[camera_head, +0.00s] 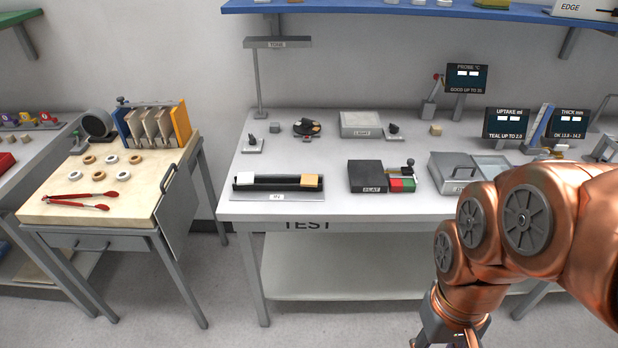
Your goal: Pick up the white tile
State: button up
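The white tile (244,179) lies at the left end of a black rack (278,187) marked IN, near the front edge of the grey TEST table. A tan tile (310,181) lies at the right end of the same rack, apart from the white one. My gripper (440,342) is at the bottom edge of the picture, in front of the table and well to the right of the rack. Its fingertips are cut off by the frame, so its opening is hidden.
A black FLAT block (367,176) and a lidded grey box (455,172) stand right of the rack. A lamp post (258,85) rises behind it. A wooden side table (95,200) with rings and red tongs stands left, across a gap.

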aim_at(248, 178)
jog(key=u, duration=0.4)
jog(key=i, duration=1)
jog(key=u, duration=2.05)
